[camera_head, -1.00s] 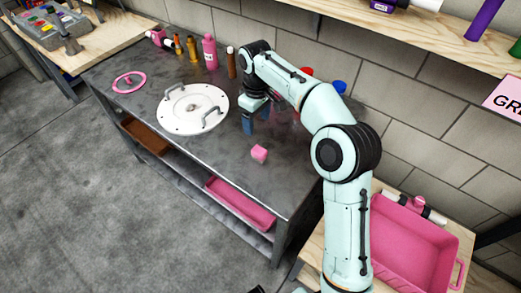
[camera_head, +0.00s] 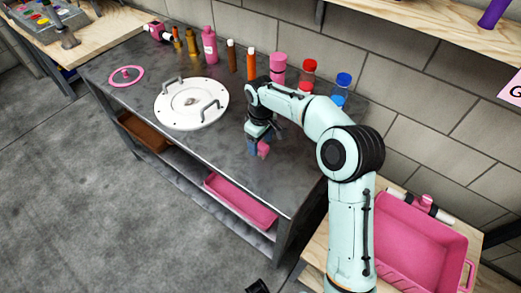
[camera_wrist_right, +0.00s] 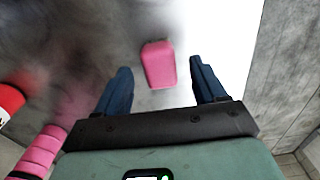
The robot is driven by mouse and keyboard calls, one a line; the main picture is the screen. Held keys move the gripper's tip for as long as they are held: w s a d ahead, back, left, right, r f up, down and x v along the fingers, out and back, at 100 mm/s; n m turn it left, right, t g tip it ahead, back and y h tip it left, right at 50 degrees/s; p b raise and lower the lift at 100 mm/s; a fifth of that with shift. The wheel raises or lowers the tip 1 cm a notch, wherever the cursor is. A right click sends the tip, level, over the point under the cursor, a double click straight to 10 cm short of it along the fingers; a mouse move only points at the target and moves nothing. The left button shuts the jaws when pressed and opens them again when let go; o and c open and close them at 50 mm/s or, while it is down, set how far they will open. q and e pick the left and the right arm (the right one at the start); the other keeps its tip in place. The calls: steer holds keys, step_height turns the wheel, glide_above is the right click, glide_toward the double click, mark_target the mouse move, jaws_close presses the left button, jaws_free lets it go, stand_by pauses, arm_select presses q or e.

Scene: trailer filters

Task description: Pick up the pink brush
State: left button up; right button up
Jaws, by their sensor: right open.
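A small pink block (camera_head: 264,150) lies on the dark metal table; I cannot make out bristles on it. My right gripper (camera_head: 260,143) is just above and around it, fingers pointing down, partly hiding it in the head view. In the right wrist view, the pink block (camera_wrist_right: 158,64) shows in the gap between the two blue fingers of the right gripper (camera_wrist_right: 160,70). The gripper is open, with space at both sides of the block, and I see no contact. My left gripper is not in view.
A white round lid with handles (camera_head: 191,103) and a pink ring (camera_head: 126,76) lie left on the table (camera_head: 215,155). Bottles and jars, including a pink jar (camera_head: 278,66), line the wall side. A pink crate (camera_head: 420,245) stands at the right. The table's front strip is clear.

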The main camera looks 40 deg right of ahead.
mark_target(261, 145)
step_height(261, 145, down, 2)
steer(key=shift+f, duration=0.15)
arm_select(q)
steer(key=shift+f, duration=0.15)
arm_select(e)
steer(key=c, duration=1)
steer(key=shift+c, duration=0.2)
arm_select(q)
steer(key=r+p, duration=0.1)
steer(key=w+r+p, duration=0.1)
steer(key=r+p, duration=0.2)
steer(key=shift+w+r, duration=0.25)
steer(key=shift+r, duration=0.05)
arm_select(e)
step_height(261, 145, up, 20)
